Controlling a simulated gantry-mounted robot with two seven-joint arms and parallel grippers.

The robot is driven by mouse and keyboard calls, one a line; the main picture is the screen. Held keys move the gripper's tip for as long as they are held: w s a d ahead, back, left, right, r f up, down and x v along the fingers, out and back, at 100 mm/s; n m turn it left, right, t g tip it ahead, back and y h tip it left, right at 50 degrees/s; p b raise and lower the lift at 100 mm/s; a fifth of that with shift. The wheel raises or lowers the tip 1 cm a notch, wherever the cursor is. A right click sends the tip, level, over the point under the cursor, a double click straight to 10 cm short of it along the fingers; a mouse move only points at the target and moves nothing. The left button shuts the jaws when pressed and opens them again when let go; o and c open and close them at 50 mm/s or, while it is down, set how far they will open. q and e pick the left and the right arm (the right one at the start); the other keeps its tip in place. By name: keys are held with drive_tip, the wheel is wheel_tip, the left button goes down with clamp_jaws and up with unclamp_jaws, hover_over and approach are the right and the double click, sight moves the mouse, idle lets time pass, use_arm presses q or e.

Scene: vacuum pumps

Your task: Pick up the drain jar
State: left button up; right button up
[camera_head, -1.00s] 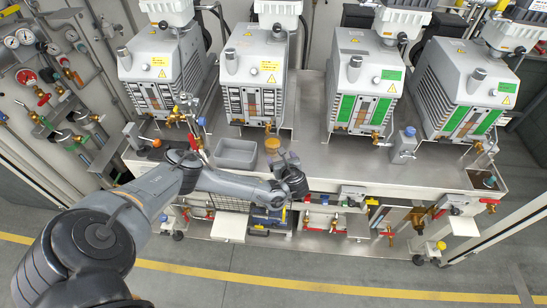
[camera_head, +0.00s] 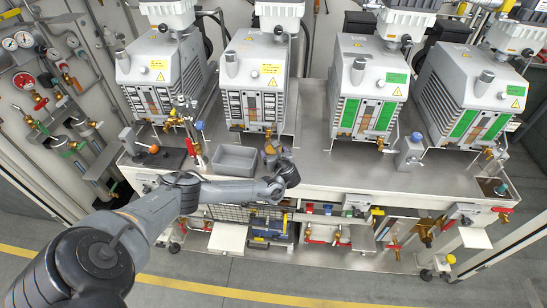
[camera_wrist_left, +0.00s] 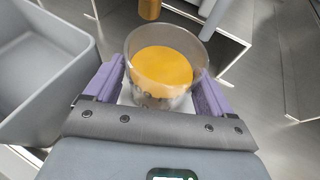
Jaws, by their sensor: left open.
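The drain jar (camera_wrist_left: 162,72) is a clear round cup with orange-yellow contents, standing upright in the left wrist view. My left gripper (camera_head: 277,154) is over the bench front, below the second pump from the left, and mostly hides the jar in the head view. In the left wrist view my left gripper (camera_wrist_left: 160,78) is open, with its purple fingers on either side of the jar. I cannot tell whether the fingers touch the glass. My right gripper is not in view.
A grey open tray (camera_head: 235,159) stands just left of the gripper; it also shows close by in the left wrist view (camera_wrist_left: 75,42). Several vacuum pumps (camera_head: 255,80) line the back of the bench. A brass valve (camera_wrist_left: 150,8) is just behind the jar. The bench top (camera_head: 335,170) to the right is clear.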

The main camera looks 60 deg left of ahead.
use_arm(q)
drive_tip(key=shift+b+x, duration=0.3)
drive_tip(key=shift+x, duration=0.9)
drive_tip(key=shift+c, duration=0.3)
drive_tip(key=shift+r, duration=0.1)
drive_tip(key=c, duration=1)
